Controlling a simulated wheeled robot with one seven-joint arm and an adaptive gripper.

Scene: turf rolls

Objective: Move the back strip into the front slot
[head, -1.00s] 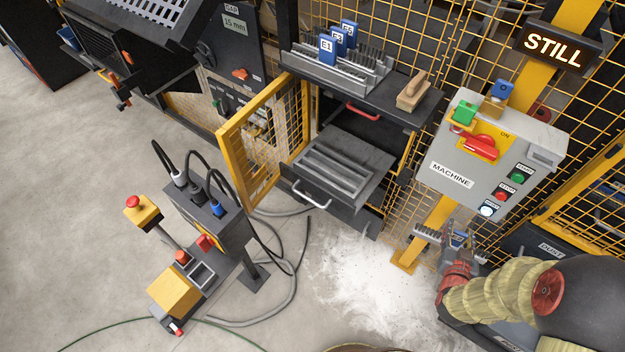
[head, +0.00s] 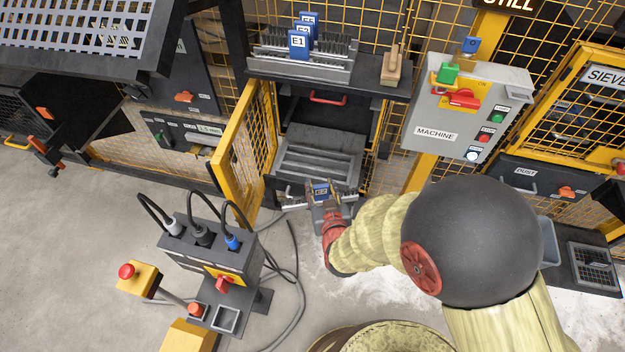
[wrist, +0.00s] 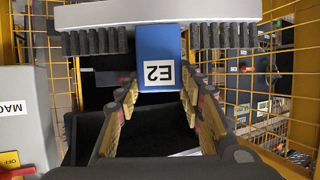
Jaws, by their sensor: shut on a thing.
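My gripper (head: 321,190) is shut on the blue block (wrist: 156,45) of a strip, marked E2. The strip (wrist: 95,14) is a light grey bar with dark teeth, lying crosswise to the fingers. In the wrist view the block sits between the fingertips (wrist: 160,85), its label upside down. In the head view the strip is at the front of the open drawer (head: 357,163), under the machine's top shelf. Grey bars (head: 318,148) run across the drawer; I cannot tell slots from strips there. My gripper and the strip hide the drawer's front, and contact is unclear.
A rack (head: 335,72) with blue blocks, the front one marked E1 (head: 299,44), stands on the shelf beside a wooden-handled brush (head: 392,68). A yellow mesh door (head: 240,150) stands open left of the drawer. The control box (head: 455,110) is to the right. Cables lie on the floor.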

